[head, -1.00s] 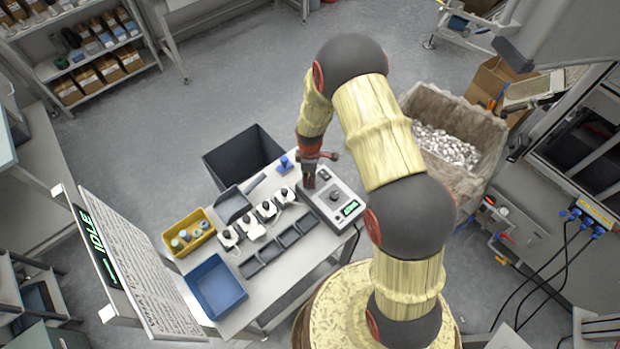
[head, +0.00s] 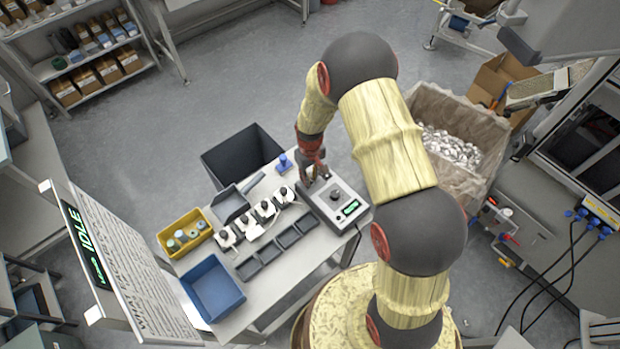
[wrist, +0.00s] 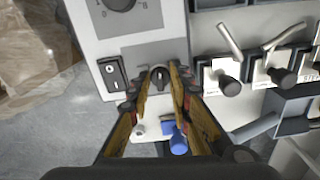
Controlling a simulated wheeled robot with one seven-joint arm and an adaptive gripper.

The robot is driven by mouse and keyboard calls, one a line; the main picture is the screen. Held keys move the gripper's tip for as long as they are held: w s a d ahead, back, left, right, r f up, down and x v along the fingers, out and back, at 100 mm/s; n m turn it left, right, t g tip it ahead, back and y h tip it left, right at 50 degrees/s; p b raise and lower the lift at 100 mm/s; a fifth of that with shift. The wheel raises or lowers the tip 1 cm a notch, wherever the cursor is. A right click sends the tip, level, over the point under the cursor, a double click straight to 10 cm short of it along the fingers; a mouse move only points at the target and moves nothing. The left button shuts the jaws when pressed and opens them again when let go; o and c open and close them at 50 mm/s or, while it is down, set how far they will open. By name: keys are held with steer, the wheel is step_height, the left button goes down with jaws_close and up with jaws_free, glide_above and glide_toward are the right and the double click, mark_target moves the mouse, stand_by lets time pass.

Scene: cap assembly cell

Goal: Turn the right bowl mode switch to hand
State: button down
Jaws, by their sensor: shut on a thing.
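A grey control box (head: 345,212) stands at the right end of the bench, with a round dial and a green-lit display. In the wrist view its face shows a small black rotary knob (wrist: 160,75), with a black rocker switch (wrist: 112,73) to its left and a larger dial (wrist: 119,4) above. My gripper (wrist: 160,90) is shut on the small knob, one finger on each side. In the head view my gripper (head: 316,174) is at the far left corner of the box. The knob's labels are too small or covered to read.
Several white units with black knobs (head: 265,208) stand left of the box. A blue-topped peg (wrist: 179,143) stands close to my right finger. A yellow bin (head: 170,253), a blue bin (head: 214,312) and dark trays (head: 248,269) share the bench. A black bin (head: 213,170) stands behind.

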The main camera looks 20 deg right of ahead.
steer(key=m, duration=0.3)
steer(key=shift+m+b, duration=0.75)
steer(key=shift+m, duration=1.55)
steer(key=c, duration=1.6)
jaws_free()
step_height(320, 180, up, 12)
steer(key=shift+f, duration=0.1)
